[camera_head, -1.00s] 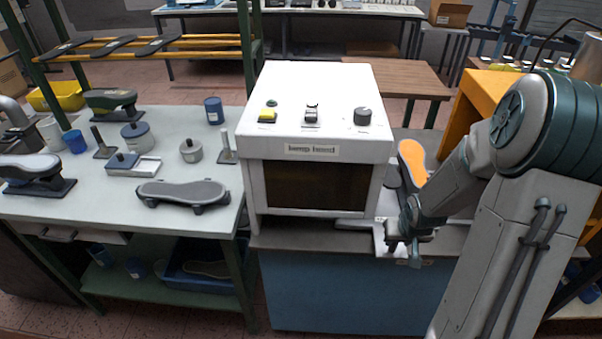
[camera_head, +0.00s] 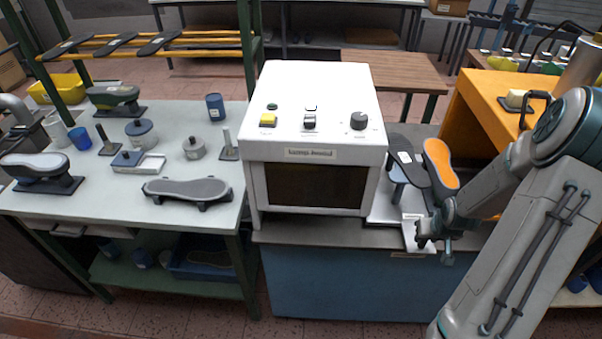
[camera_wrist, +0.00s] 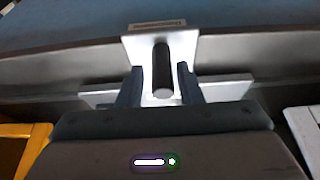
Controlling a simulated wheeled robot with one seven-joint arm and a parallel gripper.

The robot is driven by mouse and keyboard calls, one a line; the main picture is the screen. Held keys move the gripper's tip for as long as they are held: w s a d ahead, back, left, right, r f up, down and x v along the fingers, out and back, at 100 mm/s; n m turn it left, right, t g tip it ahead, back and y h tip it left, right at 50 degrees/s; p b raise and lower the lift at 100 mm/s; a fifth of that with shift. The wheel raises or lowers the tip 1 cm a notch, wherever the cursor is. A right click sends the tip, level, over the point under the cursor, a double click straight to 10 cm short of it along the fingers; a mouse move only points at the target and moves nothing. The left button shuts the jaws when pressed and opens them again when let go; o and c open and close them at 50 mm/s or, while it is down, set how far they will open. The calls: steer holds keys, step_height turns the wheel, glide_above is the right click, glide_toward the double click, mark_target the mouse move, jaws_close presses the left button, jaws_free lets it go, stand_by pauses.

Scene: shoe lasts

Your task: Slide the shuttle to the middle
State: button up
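The shuttle (camera_head: 384,211) is a pale metal plate sticking out to the right of the white lamp hood (camera_head: 315,148). A black sole-shaped piece (camera_head: 402,148) and an orange one (camera_head: 440,163) stand over it, right of the hood. My gripper (camera_head: 434,244) is at the shuttle's front tab. In the wrist view, my gripper (camera_wrist: 161,82) has its two dark fingers either side of the dark upright handle (camera_wrist: 161,68). Narrow gaps show between handle and fingers, so it looks open around the handle. The shuttle's tab (camera_wrist: 188,42) shows behind the handle.
The hood stands on a blue-fronted bench (camera_head: 335,285). An orange housing (camera_head: 482,110) stands close at the right, behind my arm. At the left, a grey table (camera_head: 110,190) holds lasts, cups and tins. A label plate (camera_wrist: 157,25) is on the bench front.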

steer(key=shift+a, duration=0.2)
stand_by(0.3)
steer(key=shift+r, duration=0.15)
steer(key=p+v, duration=0.5)
steer(key=v, duration=0.2)
steer(key=shift+s+r, duration=0.2)
steer(key=shift+r, duration=0.1)
steer(key=shift+r, duration=0.1)
